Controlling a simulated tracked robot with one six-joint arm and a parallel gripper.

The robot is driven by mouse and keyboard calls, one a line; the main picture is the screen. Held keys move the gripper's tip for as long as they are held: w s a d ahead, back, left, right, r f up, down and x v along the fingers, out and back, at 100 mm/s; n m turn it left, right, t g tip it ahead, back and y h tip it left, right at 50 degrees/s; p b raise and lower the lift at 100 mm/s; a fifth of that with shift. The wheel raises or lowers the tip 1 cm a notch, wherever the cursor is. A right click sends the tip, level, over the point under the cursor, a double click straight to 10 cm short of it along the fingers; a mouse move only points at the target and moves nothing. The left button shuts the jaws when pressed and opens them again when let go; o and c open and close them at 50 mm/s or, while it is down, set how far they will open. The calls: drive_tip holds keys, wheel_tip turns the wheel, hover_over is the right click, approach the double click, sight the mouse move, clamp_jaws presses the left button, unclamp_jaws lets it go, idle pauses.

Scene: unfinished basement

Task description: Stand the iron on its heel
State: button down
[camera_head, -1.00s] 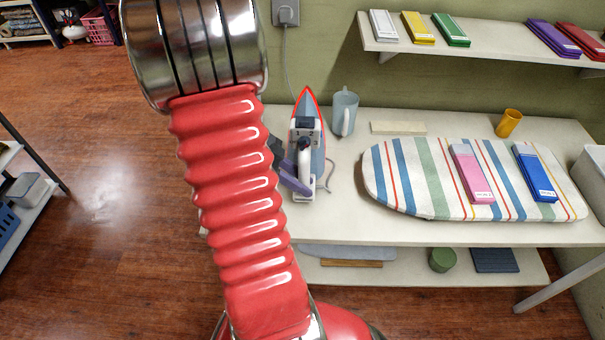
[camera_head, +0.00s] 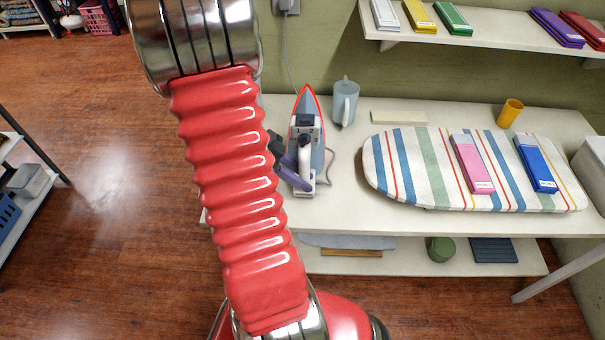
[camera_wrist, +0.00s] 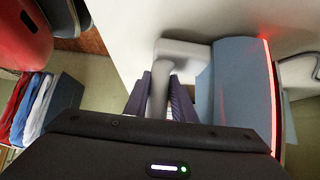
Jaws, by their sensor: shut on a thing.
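The iron (camera_head: 306,140) is upright at the left end of the white table (camera_head: 400,220), with its tip up and its heel down. Its sole has a red rim and its white handle faces the front. My gripper (camera_head: 290,172) reaches in from the left, partly hidden behind my red arm. In the wrist view, my gripper's purple fingers (camera_wrist: 160,98) are shut on the white handle (camera_wrist: 158,85), with the blue-grey iron body to the right. I cannot tell whether the heel touches the table.
A striped ironing board (camera_head: 410,170) with pink and blue boxes lies to the right. An orange cup (camera_head: 510,113) is behind it. A cord hangs from a wall socket behind the iron. A shelf (camera_head: 480,42) hangs above.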

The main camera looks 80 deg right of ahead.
drive_tip(key=shift+f, duration=0.15)
idle(0.4)
drive_tip(key=c, duration=1.4)
unclamp_jaws()
drive_tip(key=shift+f, duration=0.1)
drive_tip(key=v, duration=1.4)
